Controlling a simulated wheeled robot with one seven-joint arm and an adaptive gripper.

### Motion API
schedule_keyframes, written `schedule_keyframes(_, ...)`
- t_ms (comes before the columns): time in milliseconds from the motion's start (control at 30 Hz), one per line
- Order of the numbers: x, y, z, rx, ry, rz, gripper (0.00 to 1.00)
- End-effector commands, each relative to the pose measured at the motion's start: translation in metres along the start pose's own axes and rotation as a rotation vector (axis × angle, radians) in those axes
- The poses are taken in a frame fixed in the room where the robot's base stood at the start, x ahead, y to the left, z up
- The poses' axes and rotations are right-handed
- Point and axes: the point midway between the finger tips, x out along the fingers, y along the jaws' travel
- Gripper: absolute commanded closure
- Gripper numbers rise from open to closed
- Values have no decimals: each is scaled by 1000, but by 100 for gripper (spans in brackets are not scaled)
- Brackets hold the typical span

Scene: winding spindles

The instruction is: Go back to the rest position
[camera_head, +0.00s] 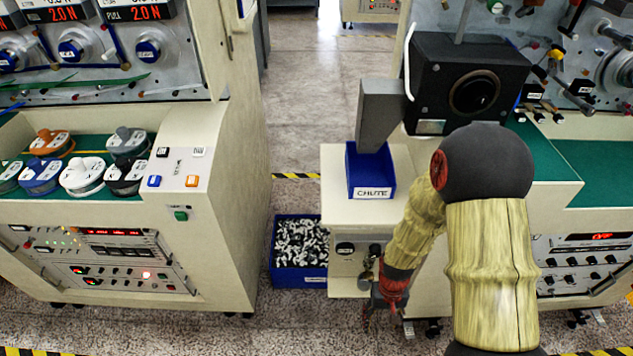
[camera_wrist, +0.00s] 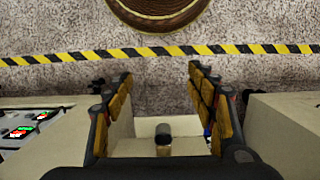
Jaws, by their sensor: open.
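My gripper (camera_head: 375,298) hangs low in the head view, in front of the lower face of the right-hand machine's chute cabinet (camera_head: 352,208). In the wrist view, its two fingers (camera_wrist: 160,78) stand wide apart over the speckled floor, with nothing held between their tips. A small dark-topped cylinder (camera_wrist: 163,140) shows lower down between the fingers; I cannot tell what it is. My arm hides part of the right machine. A blue box marked CHUTE (camera_head: 371,176) sits on the cabinet top, above my gripper.
A blue bin (camera_head: 299,258) of small black and white parts stands on the floor between the machines. The left machine (camera_head: 222,205) carries several spools on its green top. Yellow-black tape (camera_wrist: 190,50) crosses the floor. The aisle (camera_head: 310,100) behind is clear.

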Motion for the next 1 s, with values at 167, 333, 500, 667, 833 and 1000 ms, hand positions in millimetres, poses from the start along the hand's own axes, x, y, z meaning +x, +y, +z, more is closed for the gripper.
schedule_keyframes(167,-88,0,19,0,-1,0,43)
schedule_keyframes(333,-159,0,46,1,19,0,43)
schedule_keyframes(500,-222,0,74,1,77,0,43)
schedule_keyframes(667,-275,0,96,1,176,0,43)
schedule_keyframes(833,-329,0,112,1,343,0,43)
schedule_keyframes(1000,-380,0,124,1,520,0,43)
